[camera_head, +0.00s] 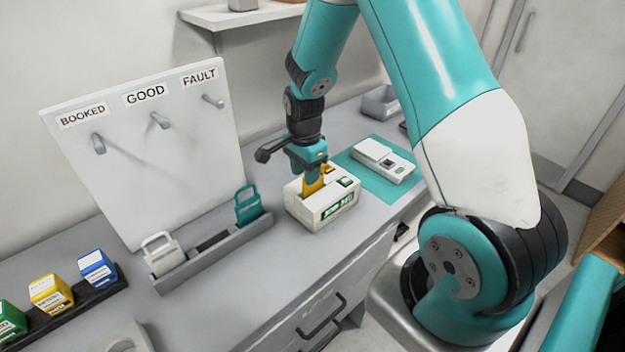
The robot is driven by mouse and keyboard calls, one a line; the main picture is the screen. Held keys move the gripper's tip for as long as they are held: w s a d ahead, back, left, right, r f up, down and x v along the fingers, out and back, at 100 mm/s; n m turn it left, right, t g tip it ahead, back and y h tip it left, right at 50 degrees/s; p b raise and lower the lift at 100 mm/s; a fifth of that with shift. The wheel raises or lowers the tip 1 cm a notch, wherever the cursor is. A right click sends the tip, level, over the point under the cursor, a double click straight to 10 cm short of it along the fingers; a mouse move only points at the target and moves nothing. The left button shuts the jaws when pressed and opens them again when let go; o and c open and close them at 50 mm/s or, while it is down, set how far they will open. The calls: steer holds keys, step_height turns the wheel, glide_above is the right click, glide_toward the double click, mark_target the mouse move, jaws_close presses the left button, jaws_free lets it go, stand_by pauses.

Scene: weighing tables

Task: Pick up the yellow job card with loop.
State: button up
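The yellow job card (312,186) stands in the top of a white box-shaped device (318,211) with a green display on its front. Only part of the card shows. My gripper (309,168) points down right over the card, its fingers at the card's upper part. The fingers hide the loop, and I cannot tell whether they are closed on it.
A white board (150,150) with hooks marked BOOKED, GOOD and FAULT stands behind. A grey rack (215,252) holds a white looped card (162,252) and a teal looped card (248,205). Green, yellow and blue boxes sit at lower left. A white instrument (383,160) lies on a teal mat (385,190).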

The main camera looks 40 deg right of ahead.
steer(key=shift+f, duration=0.65)
jaws_close()
steer(key=shift+r, duration=0.1)
step_height(320, 180, up, 20)
steer(key=b, duration=0.4)
